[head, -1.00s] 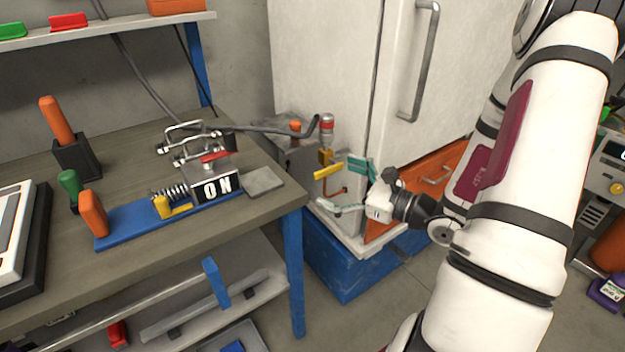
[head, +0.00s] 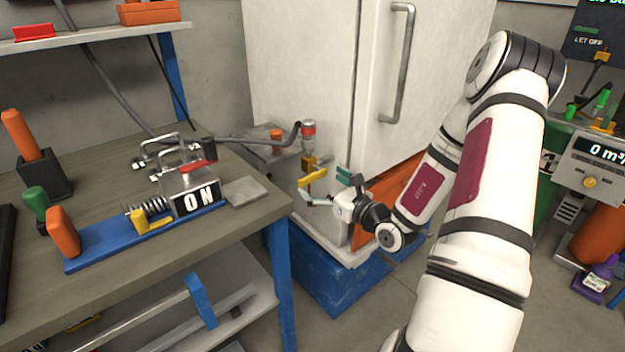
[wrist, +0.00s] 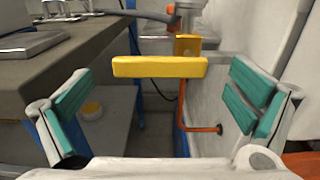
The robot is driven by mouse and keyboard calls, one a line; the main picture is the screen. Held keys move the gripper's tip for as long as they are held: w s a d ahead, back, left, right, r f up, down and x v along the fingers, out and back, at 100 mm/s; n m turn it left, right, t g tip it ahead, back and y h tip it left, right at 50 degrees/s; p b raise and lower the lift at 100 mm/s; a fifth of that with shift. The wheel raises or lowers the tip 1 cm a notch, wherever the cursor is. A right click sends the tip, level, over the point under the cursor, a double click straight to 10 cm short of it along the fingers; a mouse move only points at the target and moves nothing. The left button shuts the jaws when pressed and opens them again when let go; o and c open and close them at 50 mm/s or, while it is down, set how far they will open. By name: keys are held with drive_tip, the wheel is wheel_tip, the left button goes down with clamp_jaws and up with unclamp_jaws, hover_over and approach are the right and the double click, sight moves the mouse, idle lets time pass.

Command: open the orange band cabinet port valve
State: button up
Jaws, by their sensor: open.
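The cabinet port valve has a yellow bar handle (head: 312,178) and stands at the white cabinet's lower left edge. A red-orange band (head: 308,128) with a pale ring sits above it. In the wrist view the yellow handle (wrist: 160,67) lies level across the picture, ahead of my gripper (wrist: 160,100). The teal-padded fingers are open and empty, one to each side, and the handle appears centred between them. I cannot tell how much gap is left. In the head view my gripper (head: 332,188) is just right of and below the handle.
The white cabinet (head: 290,60) stands close to my gripper, with an orange drawer (head: 395,190) and blue base (head: 325,270). A grey hose (head: 250,140) runs to the valve. The workbench (head: 120,210) is at left. A thin orange pipe (wrist: 183,110) bends below the handle.

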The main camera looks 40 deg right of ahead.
sight(314, 178)
drive_tip(key=shift+w, duration=1.75)
drive_tip(key=c, duration=1.7)
